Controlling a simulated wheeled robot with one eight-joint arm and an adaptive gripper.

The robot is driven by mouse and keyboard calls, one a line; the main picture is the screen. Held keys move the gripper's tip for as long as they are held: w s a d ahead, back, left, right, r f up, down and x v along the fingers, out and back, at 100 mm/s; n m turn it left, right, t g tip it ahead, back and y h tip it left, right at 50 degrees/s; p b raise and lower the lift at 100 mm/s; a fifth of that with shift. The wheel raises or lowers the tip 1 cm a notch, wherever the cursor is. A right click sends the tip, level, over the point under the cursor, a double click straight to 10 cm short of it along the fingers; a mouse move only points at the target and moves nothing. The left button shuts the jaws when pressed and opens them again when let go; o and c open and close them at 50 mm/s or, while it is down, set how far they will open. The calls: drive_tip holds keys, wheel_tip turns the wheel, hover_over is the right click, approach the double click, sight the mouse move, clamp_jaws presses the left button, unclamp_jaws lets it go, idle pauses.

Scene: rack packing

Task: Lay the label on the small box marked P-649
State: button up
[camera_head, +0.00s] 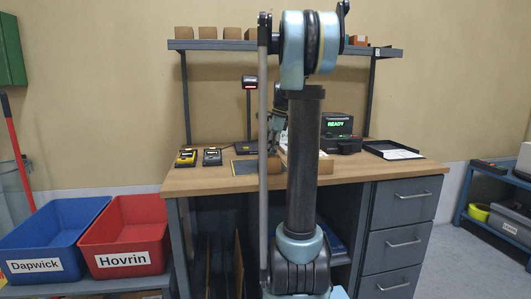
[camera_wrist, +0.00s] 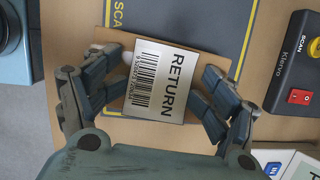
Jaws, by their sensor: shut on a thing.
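A white label (camera_wrist: 158,80) printed RETURN with a barcode is between the fingers of my gripper (camera_wrist: 152,85) in the wrist view. My gripper is shut on it, with fingers on both sides. Beneath it is a brown cardboard surface (camera_wrist: 120,126), which looks like a small box. No P-649 mark is readable, and I cannot tell whether the label touches the cardboard. In the head view my arm mostly hides the gripper, and the label cannot be made out.
A dark mat (camera_wrist: 195,20) printed SCAN lies by the cardboard. A black and yellow device (camera_wrist: 293,70) with a red switch is at the right. On the bench (camera_head: 220,182), a READY display (camera_head: 338,124) and black tray (camera_head: 392,149) stand right of my arm; bins (camera_head: 123,234) stand left.

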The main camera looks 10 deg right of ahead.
drive_tip(key=o, duration=0.6)
drive_tip(key=shift+o, duration=0.2)
drive_tip(key=v, duration=1.1)
drive_tip(key=shift+r, duration=0.4)
drive_tip(key=shift+d, duration=0.1)
